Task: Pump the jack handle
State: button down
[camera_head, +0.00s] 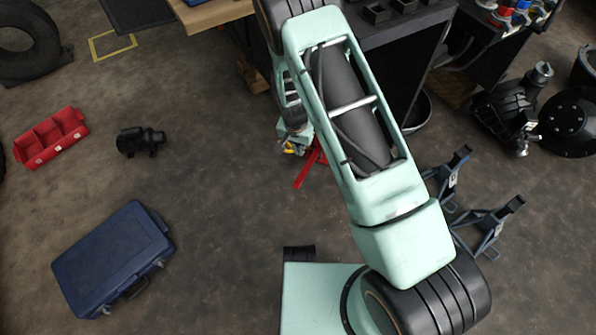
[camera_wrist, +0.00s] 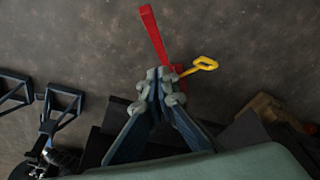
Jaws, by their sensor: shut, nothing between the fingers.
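A red bar (camera_head: 304,175), which looks like the jack handle, slants above the floor in the head view, its upper part hidden by my arm. In the wrist view the red bar (camera_wrist: 154,35) runs from the top centre down to my fingertips. My gripper (camera_wrist: 168,78) is shut and empty, with its tips over or beside the bar's lower end; I cannot tell whether they touch. A yellow looped piece (camera_wrist: 203,65) sticks out just right of the tips. The rest of the jack is hidden behind my gripper.
Blue jack stands (camera_head: 487,228) stand right of my arm; one blue stand (camera_wrist: 60,108) also shows in the wrist view. A dark bench (camera_head: 405,30) is behind my arm. A blue case (camera_head: 112,258) and red bin (camera_head: 50,138) lie left.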

jog(key=shift+a+f, duration=0.1)
jog(key=shift+f, duration=0.55)
jog(key=b, duration=0.3)
send_over(299, 177)
jog(key=w, duration=0.1)
jog(key=x, duration=0.3)
jog(key=s+x, duration=0.1)
jog(key=x, duration=0.5)
jog(key=shift+s+f, duration=0.25)
jog(key=shift+f, duration=0.15)
jog(key=shift+s+a+f+b, duration=0.1)
jog(key=shift+s+f+b, duration=0.15)
jog(key=shift+f, duration=0.3)
jog(key=shift+s+a+f+b, duration=0.1)
jog(key=shift+s+f+b, duration=0.1)
jog(key=shift+f, duration=0.35)
jog(key=shift+s+a+f, duration=0.15)
jog(key=shift+s+f, duration=0.4)
jog(key=shift+f, duration=0.15)
